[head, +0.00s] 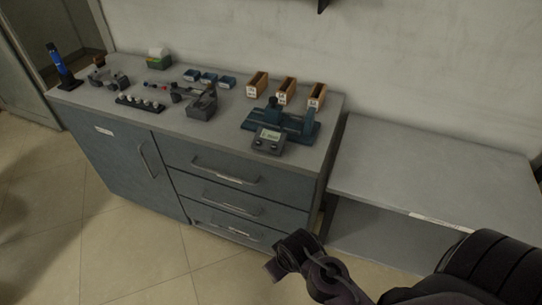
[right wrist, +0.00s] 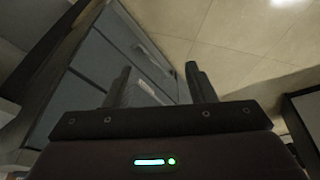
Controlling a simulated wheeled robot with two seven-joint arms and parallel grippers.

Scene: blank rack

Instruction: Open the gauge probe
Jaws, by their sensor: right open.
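The gauge is a teal bench device (head: 297,124) with a raised post and a grey display box (head: 268,141) in front. It stands at the right end of the grey worktop in the head view. The probe is too small to tell open from shut. My right gripper (head: 290,256) is in front of the drawers, below and apart from the gauge. In the right wrist view the right gripper (right wrist: 158,80) has its two fingers apart with nothing between them. My left gripper is in neither view.
Three orange-brown bins (head: 286,90) stand behind the gauge. Small blue trays (head: 208,78), a dark fixture (head: 201,106) and a strip of knobs (head: 140,103) lie to its left. A lower grey rack (head: 430,175) on the right has a bare top. Drawer handles (head: 224,172) protrude in front.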

